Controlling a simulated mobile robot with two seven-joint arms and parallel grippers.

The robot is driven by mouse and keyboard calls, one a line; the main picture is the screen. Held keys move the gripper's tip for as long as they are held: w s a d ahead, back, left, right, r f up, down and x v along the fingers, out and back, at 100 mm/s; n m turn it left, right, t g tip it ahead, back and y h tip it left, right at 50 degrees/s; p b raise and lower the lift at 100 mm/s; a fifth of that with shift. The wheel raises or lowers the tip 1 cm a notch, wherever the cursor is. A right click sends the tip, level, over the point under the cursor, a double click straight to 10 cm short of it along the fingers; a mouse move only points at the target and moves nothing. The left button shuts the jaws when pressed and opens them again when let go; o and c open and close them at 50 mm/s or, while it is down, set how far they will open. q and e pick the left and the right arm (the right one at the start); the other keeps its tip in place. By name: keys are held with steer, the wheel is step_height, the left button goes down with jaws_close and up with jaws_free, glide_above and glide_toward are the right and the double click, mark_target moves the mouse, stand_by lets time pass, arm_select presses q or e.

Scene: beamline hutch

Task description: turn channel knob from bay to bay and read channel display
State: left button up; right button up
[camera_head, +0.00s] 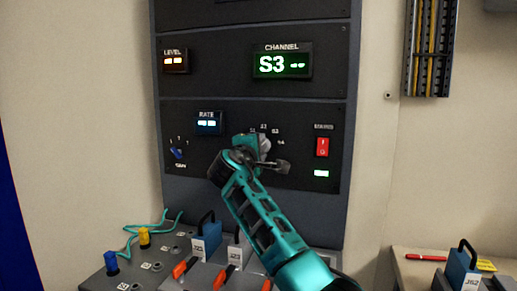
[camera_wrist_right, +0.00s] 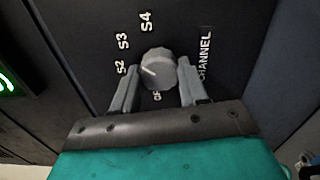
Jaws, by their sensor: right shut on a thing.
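The channel knob (camera_wrist_right: 158,66) is a round grey knob on the black panel. In the wrist view its white mark points left, toward the S2 and S3 labels; I cannot tell exactly which. S4 is above. My right gripper (camera_wrist_right: 157,85) has one finger on each side of the knob and is shut on it. In the head view the right gripper (camera_head: 262,158) partly covers the knob. The channel display (camera_head: 282,63) shows green "S3" with small, blurred characters after it. My left gripper is not in view.
Beside the knob are the rate display (camera_head: 208,123), a small blue knob (camera_head: 177,153) and a red mains switch (camera_head: 323,147). The level display (camera_head: 174,61) is higher up.

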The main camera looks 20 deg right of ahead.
steer(key=o, duration=1.1)
steer(key=shift+c, duration=0.2)
steer(key=v, duration=1.3)
